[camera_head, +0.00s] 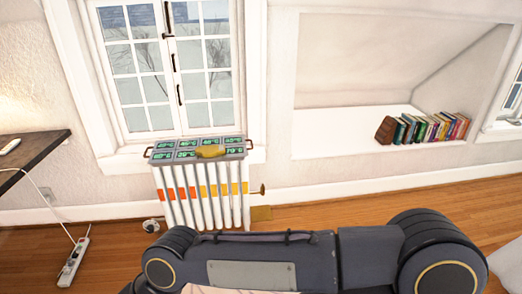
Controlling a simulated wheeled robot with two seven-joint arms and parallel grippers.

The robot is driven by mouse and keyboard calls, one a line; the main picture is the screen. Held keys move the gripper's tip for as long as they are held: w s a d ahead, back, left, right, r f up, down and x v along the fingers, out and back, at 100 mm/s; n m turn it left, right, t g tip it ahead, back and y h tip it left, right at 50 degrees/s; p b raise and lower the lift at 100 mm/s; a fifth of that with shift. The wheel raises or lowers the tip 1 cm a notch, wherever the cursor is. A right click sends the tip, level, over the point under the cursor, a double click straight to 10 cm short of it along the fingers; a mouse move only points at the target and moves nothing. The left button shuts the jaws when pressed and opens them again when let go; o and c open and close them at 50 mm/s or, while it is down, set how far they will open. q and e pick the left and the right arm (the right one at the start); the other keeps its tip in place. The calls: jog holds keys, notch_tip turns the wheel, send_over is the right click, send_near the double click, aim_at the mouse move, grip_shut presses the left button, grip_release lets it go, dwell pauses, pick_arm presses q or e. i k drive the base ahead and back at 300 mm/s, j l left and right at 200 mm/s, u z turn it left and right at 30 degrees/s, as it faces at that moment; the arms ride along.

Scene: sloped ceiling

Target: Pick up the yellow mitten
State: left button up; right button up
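A yellow item (211,151), which looks like the mitten, lies on the grey tray-like panel (160,155) with green number displays on top of the white radiator (206,199). It sits near the panel's front edge, right of its middle. It is small in the view, so its exact shape is hard to tell. Neither of my grippers shows; only dark parts of my own body fill the bottom of the view.
The radiator stands below a window (175,62). A dark wooden shelf or table (40,150) juts in at the left. A power strip (74,262) with a cord lies on the floor. Books (430,128) stand in the alcove at the right.

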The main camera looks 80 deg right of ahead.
aim_at(207, 151)
jog(key=z, duration=2.3)
jog(key=i+j+z, duration=0.1)
jog(key=i+j, duration=0.6)
jog(key=i, duration=0.35)
jog(key=i+j, duration=0.85)
jog(key=i, duration=0.2)
jog(key=i+j+z, duration=0.15)
jog(key=i+j, duration=0.65)
jog(key=i, duration=0.25)
